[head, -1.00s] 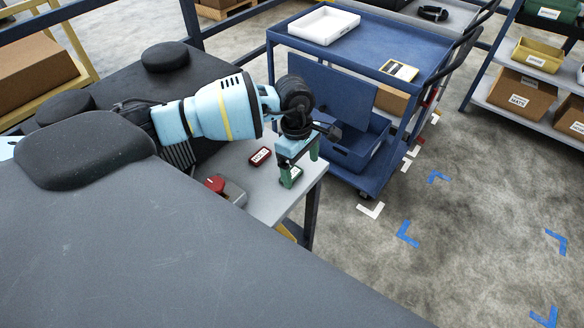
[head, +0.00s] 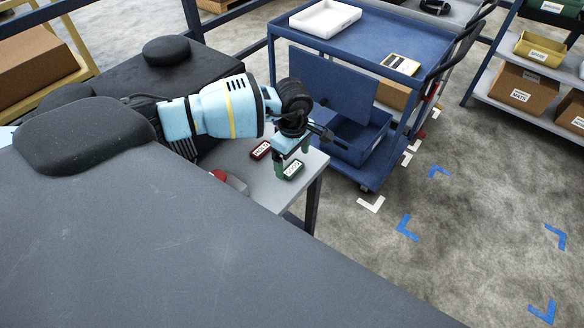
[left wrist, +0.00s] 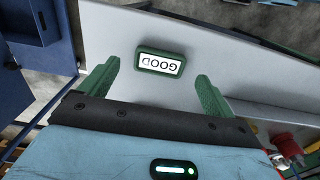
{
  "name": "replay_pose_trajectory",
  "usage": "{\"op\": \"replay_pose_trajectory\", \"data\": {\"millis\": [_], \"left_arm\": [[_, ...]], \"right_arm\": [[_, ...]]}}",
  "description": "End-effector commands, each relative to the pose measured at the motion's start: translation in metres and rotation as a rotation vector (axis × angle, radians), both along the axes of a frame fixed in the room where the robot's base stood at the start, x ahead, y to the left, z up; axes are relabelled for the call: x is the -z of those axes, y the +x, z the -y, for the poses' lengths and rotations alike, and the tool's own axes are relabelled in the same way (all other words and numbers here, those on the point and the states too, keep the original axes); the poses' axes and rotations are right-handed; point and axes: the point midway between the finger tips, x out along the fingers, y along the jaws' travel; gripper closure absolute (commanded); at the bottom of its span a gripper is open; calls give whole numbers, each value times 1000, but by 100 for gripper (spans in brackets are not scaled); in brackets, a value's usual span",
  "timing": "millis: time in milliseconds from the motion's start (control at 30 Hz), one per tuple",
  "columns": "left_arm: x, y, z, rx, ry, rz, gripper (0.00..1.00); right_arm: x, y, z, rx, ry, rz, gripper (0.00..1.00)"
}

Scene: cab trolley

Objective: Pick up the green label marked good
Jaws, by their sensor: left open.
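The green label marked GOOD (head: 290,170) lies on a light grey bench top (head: 262,191), near its edge. In the left wrist view the green label (left wrist: 160,63) lies ahead of and between the fingertips, its white face toward the camera and its lettering upside down. My left gripper (head: 292,160) is open and empty just above the label in the head view. In the left wrist view its two green fingers (left wrist: 157,73) are spread wider than the label, with a gap on each side. My right gripper is not in view.
A red label (head: 260,150) lies on the bench left of the green one. A red object (head: 217,175) is partly hidden nearer the front. A blue trolley (head: 385,45) with a white tray (head: 325,17) stands just beyond the bench. Open floor lies to the right.

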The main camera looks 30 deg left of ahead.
Motion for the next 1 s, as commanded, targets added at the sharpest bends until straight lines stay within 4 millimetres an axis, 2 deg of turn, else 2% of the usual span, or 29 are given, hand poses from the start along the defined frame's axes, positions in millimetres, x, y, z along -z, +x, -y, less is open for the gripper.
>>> {"op": "replay_pose_trajectory", "data": {"millis": [200,467,567,833,1000], "left_arm": [[24,0,0,0,0,0,11],[27,0,0,1,-1,1,11],[27,0,0,1,-1,1,21],[26,0,0,1,-1,1,57],[26,0,0,0,-1,1,59]], "right_arm": [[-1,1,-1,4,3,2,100],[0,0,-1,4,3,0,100],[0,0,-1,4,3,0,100],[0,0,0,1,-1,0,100],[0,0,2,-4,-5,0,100]]}}
